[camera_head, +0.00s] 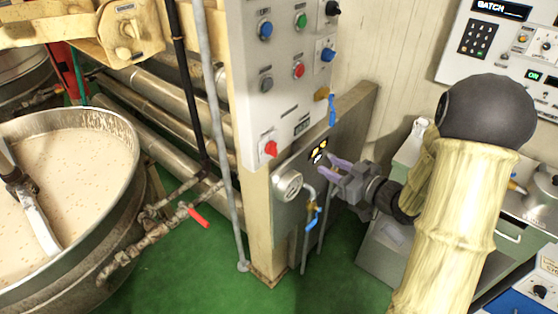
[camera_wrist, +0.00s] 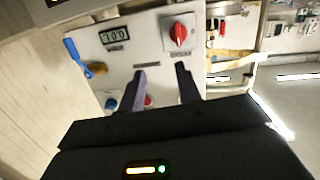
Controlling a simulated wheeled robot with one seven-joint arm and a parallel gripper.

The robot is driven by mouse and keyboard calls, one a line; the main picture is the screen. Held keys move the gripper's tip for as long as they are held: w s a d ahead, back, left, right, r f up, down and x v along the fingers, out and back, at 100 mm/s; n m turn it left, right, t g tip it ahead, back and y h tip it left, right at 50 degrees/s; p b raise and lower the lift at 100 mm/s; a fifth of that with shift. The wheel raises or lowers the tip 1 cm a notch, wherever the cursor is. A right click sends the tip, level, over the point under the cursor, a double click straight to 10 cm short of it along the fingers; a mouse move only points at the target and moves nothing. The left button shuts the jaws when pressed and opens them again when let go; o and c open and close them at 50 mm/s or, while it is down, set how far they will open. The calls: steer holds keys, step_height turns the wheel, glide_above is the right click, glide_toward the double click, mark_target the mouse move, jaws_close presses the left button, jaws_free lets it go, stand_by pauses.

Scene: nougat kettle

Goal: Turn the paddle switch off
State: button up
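A control panel (camera_head: 290,100) carries several buttons and knobs; I cannot read which one is labelled paddle. A red rotary switch (camera_head: 268,148) sits at its lower left. It shows in the wrist view as a red knob (camera_wrist: 179,34) on a grey plate, beyond the fingertips. My gripper (camera_head: 330,166) is open and empty, below and right of the red switch, apart from the panel. In the wrist view its fingers (camera_wrist: 160,70) partly cover a red button (camera_wrist: 148,101).
A large kettle (camera_head: 128,185) of pale mix with a paddle (camera_head: 38,222) stands at left. A gauge (camera_head: 288,185) and pipes are below the panel. Green floor (camera_head: 190,265) is clear in front.

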mark_target(277, 146)
steer(key=shift+s+a+f+n+g+y+b, duration=0.25)
steer(key=shift+s+y, duration=0.25)
steer(key=shift+y, duration=0.2)
steer(key=shift+s+a+f+n+g+y+b, duration=0.15)
steer(key=shift+s+n+y+b, duration=0.1)
steer(key=shift+s+y, duration=0.35)
steer(key=shift+w, duration=0.15)
steer(key=p+x, duration=0.3)
steer(key=x, duration=1.4)
steer(key=shift+a+r, duration=0.15)
steer(key=shift+r, duration=0.05)
steer(key=shift+w, duration=0.1)
steer(key=shift+c, duration=0.2)
steer(key=shift+w, duration=0.1)
jaws_close()
